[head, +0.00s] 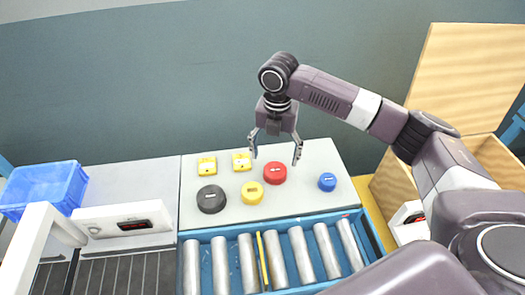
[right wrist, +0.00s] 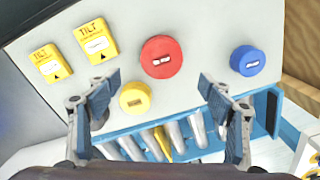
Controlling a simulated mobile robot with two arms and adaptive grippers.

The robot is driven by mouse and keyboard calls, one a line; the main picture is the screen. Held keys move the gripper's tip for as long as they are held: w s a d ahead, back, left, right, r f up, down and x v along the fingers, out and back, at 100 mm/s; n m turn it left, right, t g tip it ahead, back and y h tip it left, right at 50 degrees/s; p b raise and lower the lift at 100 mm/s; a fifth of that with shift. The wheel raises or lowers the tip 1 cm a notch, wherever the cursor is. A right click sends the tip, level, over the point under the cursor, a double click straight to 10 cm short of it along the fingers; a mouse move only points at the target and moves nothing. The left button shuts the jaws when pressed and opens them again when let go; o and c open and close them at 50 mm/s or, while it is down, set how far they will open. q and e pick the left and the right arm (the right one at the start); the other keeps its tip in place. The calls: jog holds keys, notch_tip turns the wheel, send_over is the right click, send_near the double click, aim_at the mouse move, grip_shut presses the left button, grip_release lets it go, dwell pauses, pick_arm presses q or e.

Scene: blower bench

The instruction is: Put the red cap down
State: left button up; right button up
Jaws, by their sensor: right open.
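The red cap (head: 275,173) is a round disc with a white mark on top. It rests on the light grey bench panel (head: 300,205), right of the yellow cap. It also shows in the right wrist view (right wrist: 161,66), beyond and between my fingertips. My right gripper (head: 276,150) is open and empty, pointing down over the panel near the red cap. Its two fingers (right wrist: 160,88) stand wide apart in the right wrist view, and neither is seen touching the cap. My left gripper is not in view.
A yellow cap (head: 252,193), a black cap (head: 211,199), a blue cap (head: 327,182) and two yellow tilt tags (head: 207,166) stand around. A roller conveyor (head: 219,265) lies in front. A blue crate (head: 44,186) is at left, a wooden box (head: 395,184) at right.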

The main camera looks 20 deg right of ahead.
aim_at(275, 172)
jog(key=shift+w, duration=0.3)
jog(key=shift+s+f+p, duration=0.2)
jog(key=shift+s+f, duration=0.05)
jog(key=shift+f, duration=0.4)
jog(key=shift+s+f+p, duration=0.2)
jog(key=shift+f, duration=0.45)
notch_tip(275, 172, down, 4)
jog(key=shift+d+r+p, duration=0.1)
jog(key=shift+d+p, duration=0.05)
jog(key=shift+p, duration=0.35)
jog(key=shift+w+f, duration=0.1)
jog(key=shift+f, duration=0.35)
jog(key=c, duration=1)
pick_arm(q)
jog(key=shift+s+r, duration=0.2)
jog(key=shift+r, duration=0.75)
pick_arm(e)
jog(key=shift+c, duration=0.6)
